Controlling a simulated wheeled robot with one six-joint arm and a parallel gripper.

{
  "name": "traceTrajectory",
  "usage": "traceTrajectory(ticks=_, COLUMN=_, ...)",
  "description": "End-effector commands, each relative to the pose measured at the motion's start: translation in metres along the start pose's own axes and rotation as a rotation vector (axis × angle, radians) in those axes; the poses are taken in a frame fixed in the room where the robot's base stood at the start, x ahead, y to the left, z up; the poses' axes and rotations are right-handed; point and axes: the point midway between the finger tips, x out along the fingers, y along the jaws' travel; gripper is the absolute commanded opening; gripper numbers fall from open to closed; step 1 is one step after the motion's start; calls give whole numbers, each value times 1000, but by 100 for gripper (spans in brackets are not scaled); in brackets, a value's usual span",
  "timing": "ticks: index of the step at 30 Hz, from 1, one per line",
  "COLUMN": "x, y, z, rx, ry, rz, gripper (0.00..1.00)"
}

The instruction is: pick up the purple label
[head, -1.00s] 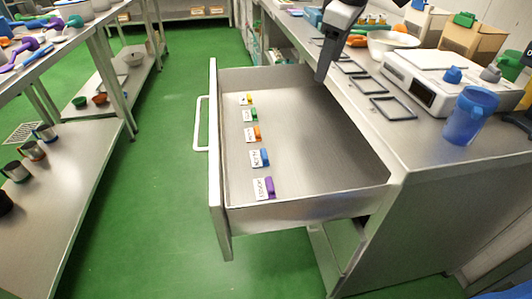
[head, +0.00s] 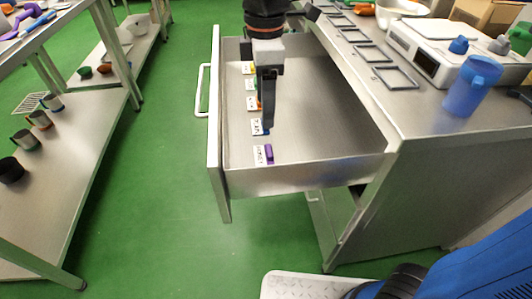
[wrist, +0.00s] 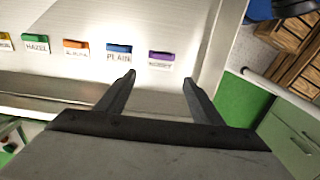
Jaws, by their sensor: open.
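The purple label (head: 269,153) lies flat at the near end of a row of labels in the open metal drawer. It has a white printed card and a purple grip. In the wrist view the purple label (wrist: 162,57) is beyond my fingertips, slightly right of the blue label. My gripper (head: 268,122) is over the drawer, near the blue label, which it partly hides in the head view. In the wrist view my gripper (wrist: 159,78) has its fingers apart with nothing between them.
The blue label (wrist: 119,49), orange label (wrist: 76,45) and green label (wrist: 36,38) continue the row. The drawer's walls (head: 300,179) surround them. The drawer floor to the right of the row is clear. A blue pitcher (head: 472,88) stands on the counter at right.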

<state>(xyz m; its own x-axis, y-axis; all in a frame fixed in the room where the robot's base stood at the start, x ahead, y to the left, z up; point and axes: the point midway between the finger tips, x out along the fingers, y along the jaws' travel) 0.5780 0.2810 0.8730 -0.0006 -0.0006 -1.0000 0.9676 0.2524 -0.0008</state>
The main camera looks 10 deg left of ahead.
Motion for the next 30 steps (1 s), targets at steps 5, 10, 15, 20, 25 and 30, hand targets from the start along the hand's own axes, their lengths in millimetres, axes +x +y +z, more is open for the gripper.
traceTrajectory(ticks=5, x=33, y=0, z=1, rx=1, ry=-1, rz=-2, gripper=61)
traceTrajectory(ticks=10, x=61, y=0, z=0, rx=1, ry=-1, rz=-2, gripper=61)
traceTrajectory(ticks=15, x=76, y=0, z=0, rx=1, ry=0, rz=0, gripper=61)
traceTrajectory(ticks=20, x=84, y=-1, z=1, rx=2, ry=0, rz=-1, gripper=61)
traceTrajectory(ticks=25, x=106, y=-4, z=2, rx=1, ry=-1, rz=-1, gripper=61)
traceTrajectory(ticks=30, x=126, y=-4, z=2, rx=2, ry=-1, rz=-1, gripper=61)
